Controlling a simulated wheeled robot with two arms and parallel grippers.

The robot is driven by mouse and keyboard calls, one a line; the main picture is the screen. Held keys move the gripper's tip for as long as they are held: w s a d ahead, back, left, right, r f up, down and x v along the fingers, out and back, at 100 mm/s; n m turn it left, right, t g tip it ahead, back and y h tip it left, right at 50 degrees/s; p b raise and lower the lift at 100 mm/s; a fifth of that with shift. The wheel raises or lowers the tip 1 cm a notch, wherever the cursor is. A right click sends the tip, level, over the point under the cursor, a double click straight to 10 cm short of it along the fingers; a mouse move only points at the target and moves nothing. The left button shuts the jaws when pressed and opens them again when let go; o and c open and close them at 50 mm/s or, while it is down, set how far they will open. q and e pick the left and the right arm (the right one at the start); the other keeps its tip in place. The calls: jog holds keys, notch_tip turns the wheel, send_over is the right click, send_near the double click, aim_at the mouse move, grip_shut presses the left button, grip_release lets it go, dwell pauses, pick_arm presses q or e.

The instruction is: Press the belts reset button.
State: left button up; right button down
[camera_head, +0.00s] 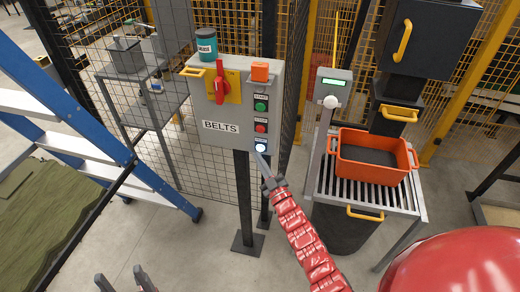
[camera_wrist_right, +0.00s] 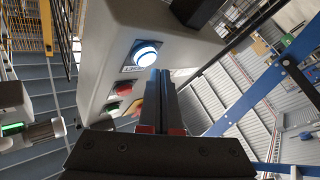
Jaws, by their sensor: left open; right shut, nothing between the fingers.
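The grey BELTS control box (camera_head: 208,138) stands on a dark post. A lit bluish-white button (camera_head: 261,147) is the lowest of its column, under a red button (camera_head: 261,128) and a green one (camera_head: 261,106). In the right wrist view the lit button (camera_wrist_right: 146,54) glows in a dark ring beside a small label. My right gripper (camera_head: 257,153) is shut and empty, its tips just below the lit button; in the wrist view its fingers (camera_wrist_right: 159,75) end beside it. Contact cannot be told. My left gripper (camera_head: 123,279) is open at the bottom left.
A red rotary switch (camera_head: 219,82) sits on the box, with a teal canister (camera_head: 206,46) on top. An orange crate (camera_head: 350,155) rests on rollers at right. A blue ladder (camera_head: 70,120) stands left. Mesh fencing (camera_head: 185,160) is behind the box.

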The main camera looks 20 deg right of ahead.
jog(key=shift+w+d, duration=0.1)
dwell(0.5)
jog(key=shift+w+d+b, duration=0.15)
jog(key=shift+w+b, duration=0.1)
jog(key=shift+b, duration=0.1)
jog(key=shift+w+d+b, duration=0.25)
jog(key=shift+w+b, duration=0.05)
jog(key=shift+w, duration=0.05)
dwell(0.6)
jog(key=shift+s, duration=0.1)
jog(key=shift+s+a, duration=0.5)
jog(key=shift+s, duration=0.1)
dwell(0.3)
jog(key=shift+s+a, duration=0.45)
jog(key=shift+s, duration=0.25)
jog(key=shift+s+a, duration=0.45)
jog(key=shift+s, duration=0.25)
jog(key=shift+s+a, duration=0.45)
jog(key=shift+s, duration=0.25)
